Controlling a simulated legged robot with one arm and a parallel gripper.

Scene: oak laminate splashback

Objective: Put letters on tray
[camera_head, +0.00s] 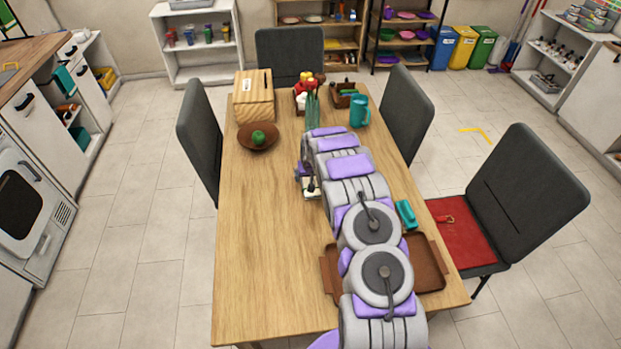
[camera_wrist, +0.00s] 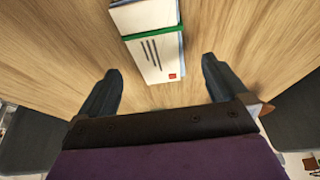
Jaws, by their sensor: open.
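The letters (camera_wrist: 152,52) are a white stack with a green band, dark lines and a small red mark, lying on the wooden table in the wrist view. In the head view a pale edge of them (camera_head: 312,194) shows beside my arm. My gripper (camera_wrist: 161,66) is open, with one dark finger on each side of the stack's near end and visible gaps on both sides. I cannot tell its height above the table. The brown tray (camera_head: 430,268) lies at the table's near right, partly hidden under my arm.
A wooden box (camera_head: 254,97), a brown bowl (camera_head: 258,142) with a green fruit, and a teal mug (camera_head: 359,112) stand toward the far end. A teal object (camera_head: 406,214) lies near the right edge. The table's left side is clear. Grey chairs surround it.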

